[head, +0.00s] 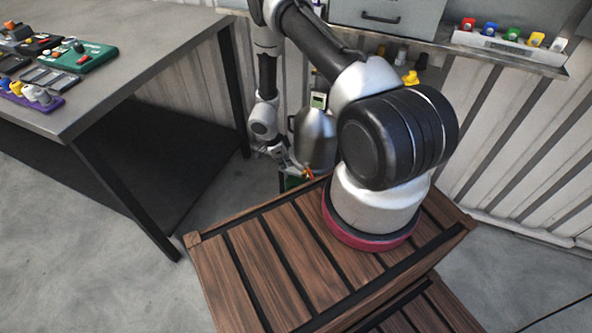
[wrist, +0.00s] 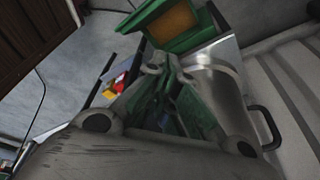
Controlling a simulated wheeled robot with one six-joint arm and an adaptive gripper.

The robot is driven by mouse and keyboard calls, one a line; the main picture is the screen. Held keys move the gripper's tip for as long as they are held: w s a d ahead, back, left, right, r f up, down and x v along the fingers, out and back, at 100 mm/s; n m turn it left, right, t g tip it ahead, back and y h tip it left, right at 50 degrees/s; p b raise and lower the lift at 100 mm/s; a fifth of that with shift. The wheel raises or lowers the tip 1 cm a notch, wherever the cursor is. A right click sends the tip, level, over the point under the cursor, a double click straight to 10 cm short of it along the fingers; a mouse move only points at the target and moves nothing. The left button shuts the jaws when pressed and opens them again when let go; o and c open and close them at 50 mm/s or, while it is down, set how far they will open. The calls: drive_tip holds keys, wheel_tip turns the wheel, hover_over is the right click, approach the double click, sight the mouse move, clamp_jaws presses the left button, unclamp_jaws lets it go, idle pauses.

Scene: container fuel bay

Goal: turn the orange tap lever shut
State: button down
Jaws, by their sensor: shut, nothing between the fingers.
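The orange tap lever (head: 309,173) shows as a small bright piece low beside the silver tank (head: 315,138) in the head view, partly covered by the wooden slatted edge and my arm. My gripper (head: 290,166) is shut and empty, just left of the lever; I cannot tell whether they touch. In the wrist view the shut fingers (wrist: 162,66) point towards a green box-like part (wrist: 190,38), with the tank (wrist: 222,82) to their right. I cannot make out the lever for sure there. How far it is turned is too small to tell.
A grey worktable (head: 130,65) with coloured devices stands at left. A wooden slatted platform (head: 245,265) lies in front. A wall shelf (head: 450,45) with coloured pieces runs behind. A small red and yellow thing (wrist: 118,82) shows left of the fingers in the wrist view.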

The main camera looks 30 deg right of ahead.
sight(311, 175)
drive_tip(key=s+d+f, duration=0.1)
drive_tip(key=d+f, duration=0.5)
drive_tip(key=f, duration=0.4)
drive_tip(key=shift+s+d, duration=0.3)
drive_tip(key=shift+s+d+n, duration=0.3)
drive_tip(key=shift+n, duration=0.3)
drive_tip(key=d+n, duration=0.1)
drive_tip(key=s+d+n+t, duration=0.1)
drive_tip(key=n, duration=0.2)
drive_tip(key=shift+s+d+n+t, duration=0.3)
drive_tip(key=shift+s+d+n, duration=0.05)
drive_tip(key=shift+d+n, duration=0.05)
drive_tip(key=shift+s+d, duration=0.1)
drive_tip(key=shift+d, duration=1.6)
